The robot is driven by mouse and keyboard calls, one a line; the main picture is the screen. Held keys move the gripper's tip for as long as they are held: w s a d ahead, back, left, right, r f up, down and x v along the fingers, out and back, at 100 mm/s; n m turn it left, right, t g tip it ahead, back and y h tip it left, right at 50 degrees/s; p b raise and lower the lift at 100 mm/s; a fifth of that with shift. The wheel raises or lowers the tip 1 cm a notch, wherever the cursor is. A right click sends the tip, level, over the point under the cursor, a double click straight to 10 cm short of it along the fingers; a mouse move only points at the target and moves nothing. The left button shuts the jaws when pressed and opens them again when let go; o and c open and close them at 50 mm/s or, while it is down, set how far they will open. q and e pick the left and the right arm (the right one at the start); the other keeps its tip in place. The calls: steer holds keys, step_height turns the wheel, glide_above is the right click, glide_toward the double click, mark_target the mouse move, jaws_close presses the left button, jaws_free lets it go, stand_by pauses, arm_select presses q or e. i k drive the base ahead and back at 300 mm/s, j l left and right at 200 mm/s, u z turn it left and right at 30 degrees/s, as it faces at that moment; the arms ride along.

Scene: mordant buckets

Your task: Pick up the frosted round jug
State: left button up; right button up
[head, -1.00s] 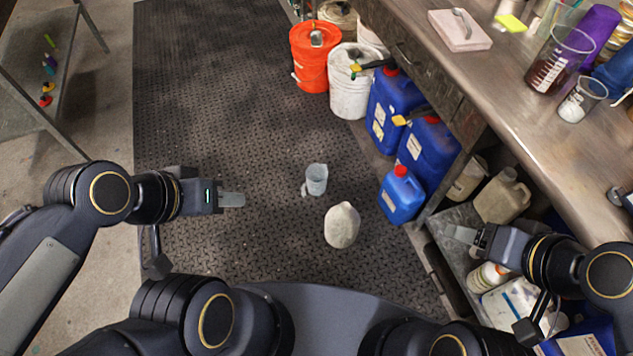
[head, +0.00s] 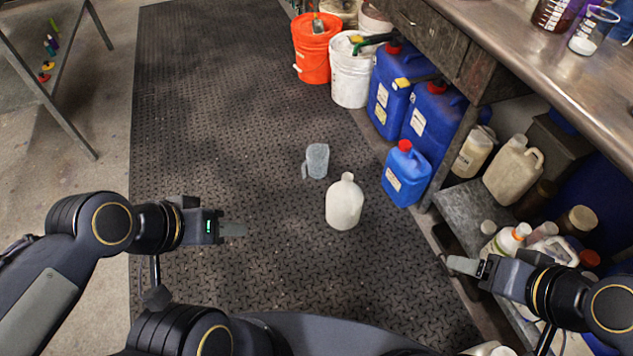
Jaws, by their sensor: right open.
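A frosted, whitish round jug (head: 344,205) with a narrow neck and a small side handle stands upright on the dark floor mat, near the middle of the head view. My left gripper (head: 233,230) is to its left, well apart from it; it is seen side-on, so its finger gap does not show. My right gripper (head: 462,265) is to the jug's right, near the shelf, open and apart from the jug. Nothing hides the jug.
A grey measuring jug (head: 317,160) stands just behind and left of the frosted jug. A small blue canister (head: 405,175) stands to the right. Orange (head: 312,50) and white (head: 350,75) buckets are farther back. The mat's left side is clear.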

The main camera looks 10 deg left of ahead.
mark_target(344, 199)
steer(key=i+j+z, duration=0.1)
steer(key=z, duration=0.3)
steer(key=i+j+z, duration=0.15)
steer(key=z, duration=0.3)
steer(key=i+j+z, duration=0.2)
steer(key=z, duration=0.2)
